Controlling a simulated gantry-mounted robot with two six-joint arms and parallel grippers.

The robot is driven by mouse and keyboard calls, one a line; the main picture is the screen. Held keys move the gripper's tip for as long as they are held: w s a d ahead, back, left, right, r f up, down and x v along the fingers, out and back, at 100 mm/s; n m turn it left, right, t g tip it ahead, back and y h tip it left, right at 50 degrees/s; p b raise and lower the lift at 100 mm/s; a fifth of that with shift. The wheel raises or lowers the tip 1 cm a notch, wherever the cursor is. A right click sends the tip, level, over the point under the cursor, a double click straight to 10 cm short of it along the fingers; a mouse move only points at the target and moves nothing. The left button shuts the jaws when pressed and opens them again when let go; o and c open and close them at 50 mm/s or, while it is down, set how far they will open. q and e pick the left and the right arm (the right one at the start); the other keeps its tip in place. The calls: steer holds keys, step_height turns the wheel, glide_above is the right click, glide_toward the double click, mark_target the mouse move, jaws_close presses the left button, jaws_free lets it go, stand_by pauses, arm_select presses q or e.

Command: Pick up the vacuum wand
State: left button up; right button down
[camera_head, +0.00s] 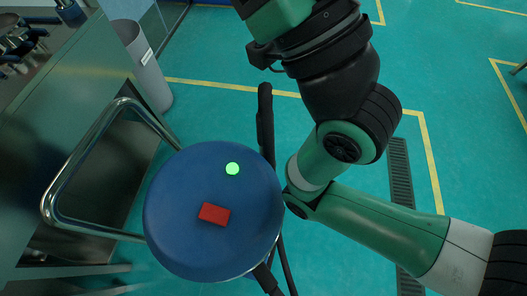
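A black wand-like piece (265,125) stands behind the right edge of a round blue-topped unit (175,225); I take it to be the vacuum wand. Its lower part is hidden by the blue top. A black hose or tube (268,278) comes out below the blue top. My green and black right arm comes in from the lower right, bends at its elbow just right of the wand, and runs up out of the top edge. Its gripper fingers are out of the picture. My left gripper does not show.
The blue top carries a red block (214,213) and a lit green dot (232,169). A bent metal tube frame (75,226) stands left of it, beside a dark metal bench (60,120). A grey bin (146,68) stands behind. Teal floor with yellow lines is open at the upper right.

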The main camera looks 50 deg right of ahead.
steer(key=shift+c, duration=1.1)
jaws_free()
